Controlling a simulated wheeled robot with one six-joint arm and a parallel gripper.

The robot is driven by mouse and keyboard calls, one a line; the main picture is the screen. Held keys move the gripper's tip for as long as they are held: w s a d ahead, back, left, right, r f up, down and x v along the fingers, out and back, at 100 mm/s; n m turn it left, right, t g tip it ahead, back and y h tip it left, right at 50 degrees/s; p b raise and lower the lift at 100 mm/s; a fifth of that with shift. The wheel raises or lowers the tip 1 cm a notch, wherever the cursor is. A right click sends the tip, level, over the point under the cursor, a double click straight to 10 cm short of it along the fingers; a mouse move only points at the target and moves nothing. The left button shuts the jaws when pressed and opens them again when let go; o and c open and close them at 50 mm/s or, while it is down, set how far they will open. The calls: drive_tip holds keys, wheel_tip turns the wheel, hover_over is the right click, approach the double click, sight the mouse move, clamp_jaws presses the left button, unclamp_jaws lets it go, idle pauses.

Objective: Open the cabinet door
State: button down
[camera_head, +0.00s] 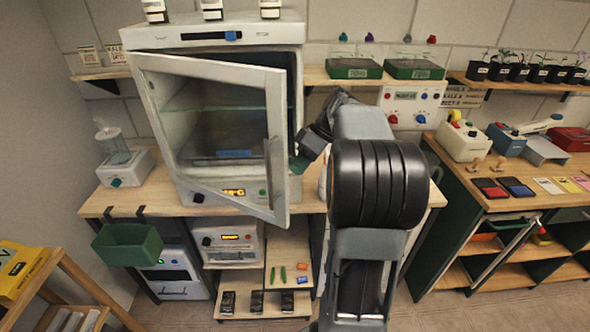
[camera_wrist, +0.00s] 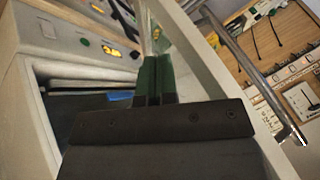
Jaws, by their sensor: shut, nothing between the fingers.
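The white cabinet (camera_head: 245,36) stands on the wooden bench in the head view, and its control panel (camera_wrist: 50,35) shows in the wrist view. Its glass-panelled door (camera_head: 213,64) is ajar, with the free edge on the right standing out from the body. A vertical bar handle (camera_head: 268,165) is on the door's outer face; it also shows in the wrist view (camera_wrist: 245,70). My gripper (camera_head: 300,163) is at the gap between the door's free edge and the cabinet body. Its green fingers (camera_wrist: 153,82) are together and empty, on the inner side of the door frame, apart from the handle.
Bottles (camera_head: 212,10) stand on top of the cabinet. A green bin (camera_head: 127,245) hangs from the bench's front at left. A glass-topped device (camera_head: 122,170) stands left of the cabinet. A second bench (camera_head: 510,195) with stamps and devices is at right.

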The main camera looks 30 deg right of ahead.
drive_tip(key=shift+s+a, duration=0.75)
drive_tip(key=shift+a, duration=0.35)
